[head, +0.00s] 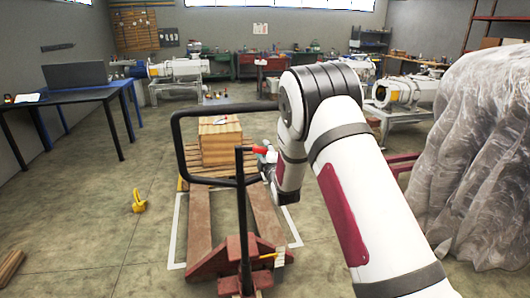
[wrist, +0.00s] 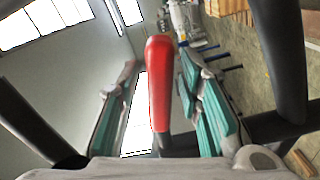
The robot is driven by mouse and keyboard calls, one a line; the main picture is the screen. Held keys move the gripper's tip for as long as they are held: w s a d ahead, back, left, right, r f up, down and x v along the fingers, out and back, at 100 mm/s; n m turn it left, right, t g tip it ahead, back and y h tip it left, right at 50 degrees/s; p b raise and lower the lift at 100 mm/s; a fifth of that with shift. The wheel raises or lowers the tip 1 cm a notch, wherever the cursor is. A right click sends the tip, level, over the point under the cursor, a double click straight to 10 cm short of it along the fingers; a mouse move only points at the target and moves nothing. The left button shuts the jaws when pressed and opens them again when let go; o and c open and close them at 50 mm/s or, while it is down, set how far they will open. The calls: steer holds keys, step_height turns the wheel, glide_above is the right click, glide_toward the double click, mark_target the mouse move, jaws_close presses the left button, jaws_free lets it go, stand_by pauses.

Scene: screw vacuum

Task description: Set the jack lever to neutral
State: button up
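The red pallet jack (head: 232,258) stands on the floor in the middle of the head view, with its dark looped handle (head: 178,148) upright. The red jack lever (head: 259,150) sits at the top of the handle's stem, pointing right. My gripper (head: 268,158) is at the lever, partly hidden by my arm. In the wrist view the lever (wrist: 160,85) stands between the two teal-padded fingers of my gripper (wrist: 160,68). Gaps show on both sides of the lever, so the fingers are open around it. The lever's base is partly hidden.
A wooden pallet with a stacked wooden load (head: 220,140) sits beyond the jack. A plastic-covered bulk (head: 475,160) stands close on the right. A yellow object (head: 139,202) lies on the floor at left, near a dark table (head: 70,98). The left floor is mostly clear.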

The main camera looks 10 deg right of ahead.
jaws_close()
steer(key=shift+r+n, duration=1.4)
steer(key=shift+n, duration=0.4)
steer(key=shift+o, duration=1.6)
jaws_free()
steer(key=s, duration=1.2)
